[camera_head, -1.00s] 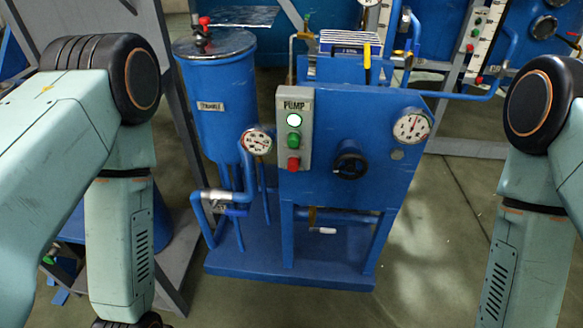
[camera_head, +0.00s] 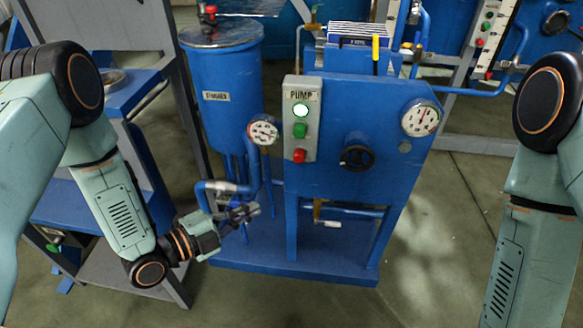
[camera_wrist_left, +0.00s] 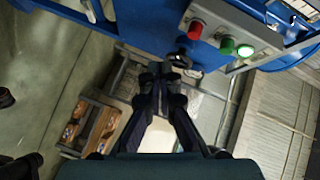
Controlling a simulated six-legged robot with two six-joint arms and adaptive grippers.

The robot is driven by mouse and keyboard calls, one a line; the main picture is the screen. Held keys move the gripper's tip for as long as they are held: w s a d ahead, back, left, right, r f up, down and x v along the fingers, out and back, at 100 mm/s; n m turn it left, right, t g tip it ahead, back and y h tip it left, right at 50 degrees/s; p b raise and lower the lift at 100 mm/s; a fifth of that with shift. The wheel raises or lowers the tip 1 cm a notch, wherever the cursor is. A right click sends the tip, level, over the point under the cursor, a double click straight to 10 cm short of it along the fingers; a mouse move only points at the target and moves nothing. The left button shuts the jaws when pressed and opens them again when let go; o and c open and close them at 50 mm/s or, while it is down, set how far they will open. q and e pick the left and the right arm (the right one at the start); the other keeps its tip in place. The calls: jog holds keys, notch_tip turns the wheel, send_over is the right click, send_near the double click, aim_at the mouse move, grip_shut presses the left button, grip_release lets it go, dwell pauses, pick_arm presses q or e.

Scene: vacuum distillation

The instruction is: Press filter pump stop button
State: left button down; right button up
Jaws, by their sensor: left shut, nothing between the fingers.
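The pump control box (camera_head: 303,118) is a grey panel on the blue pump unit, labelled PUMP. It has a lit white-green lamp (camera_head: 301,110) on top, a green button (camera_head: 300,131) in the middle and a red button (camera_head: 299,156) at the bottom. In the left wrist view the red button (camera_wrist_left: 195,29) is at the top, left of the green button (camera_wrist_left: 227,45) and the lit lamp (camera_wrist_left: 245,50). My left gripper (camera_head: 250,210) is shut and empty, below and left of the box, apart from it. It also shows in the left wrist view (camera_wrist_left: 160,70). My right gripper is out of view.
A blue tank (camera_head: 222,85) stands left of the box. A dial gauge (camera_head: 264,130) sits between them, with blue pipes below. A black handwheel (camera_head: 357,153) and another gauge (camera_head: 421,118) are on the right. Open floor (camera_head: 440,250) lies to the right.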

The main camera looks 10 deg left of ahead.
pick_arm(q)
jog(key=shift+d+r+m+t+h, duration=0.25)
jog(key=shift+r+m+h, duration=0.25)
jog(key=shift+r+m, duration=0.6)
jog(key=shift+d+r+m+t+h, duration=0.2)
jog(key=shift+r+m+h, duration=0.35)
jog(key=shift+m, duration=0.95)
jog(key=b, duration=0.4)
send_near(299, 155)
jog(key=w+d+f, duration=0.1)
jog(key=w+d, duration=0.2)
jog(key=d, duration=0.3)
jog(key=shift+w, duration=0.45)
jog(key=shift+a, duration=0.1)
